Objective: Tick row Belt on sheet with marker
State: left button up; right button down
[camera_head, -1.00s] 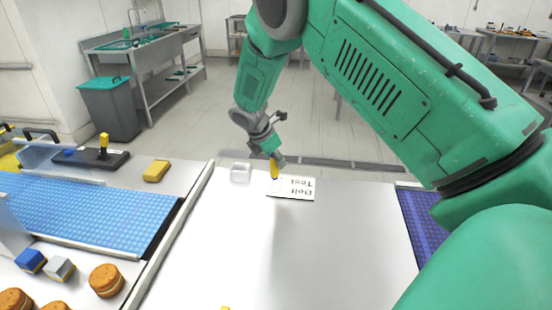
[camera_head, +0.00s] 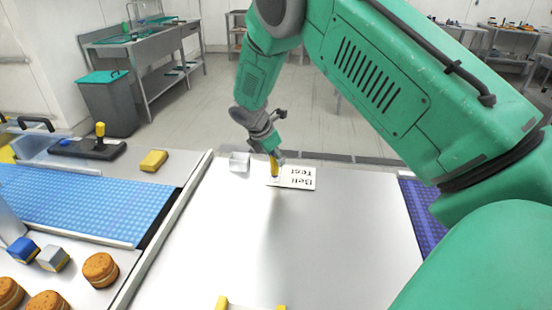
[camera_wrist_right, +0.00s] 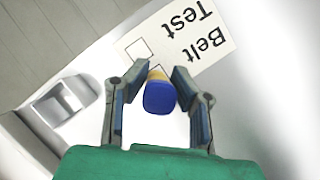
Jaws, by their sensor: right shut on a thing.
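The white sheet (camera_head: 299,178) lies on the pale table, with the rows Belt and Test printed on it. In the right wrist view the sheet (camera_wrist_right: 222,30) shows an empty box beside Test; the box beside Belt is mostly hidden behind the marker. My right gripper (camera_head: 273,153) is shut on the yellow marker (camera_head: 274,168), which points down over the sheet's left part. The marker's blue end (camera_wrist_right: 160,97) sits between the fingers of the right gripper (camera_wrist_right: 160,105) in the wrist view. I cannot tell whether its tip touches the sheet. My left gripper is not in view.
A blue conveyor (camera_head: 80,205), a yellow block (camera_head: 153,161) and several round brown pieces (camera_head: 100,270) are at the left. A yellow-ended thing (camera_head: 222,302) shows at the bottom edge.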

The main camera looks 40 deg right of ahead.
jog(key=shift+f, duration=0.4)
dwell(0.3)
jog(key=shift+s+f, duration=0.1)
dwell(1.8)
jog(key=shift+p, duration=0.3)
notch_tip(320, 180, up, 2)
jog(key=shift+p, duration=0.9)
notch_tip(320, 180, up, 5)
jog(key=p, duration=0.4)
jog(key=shift+p, duration=0.4)
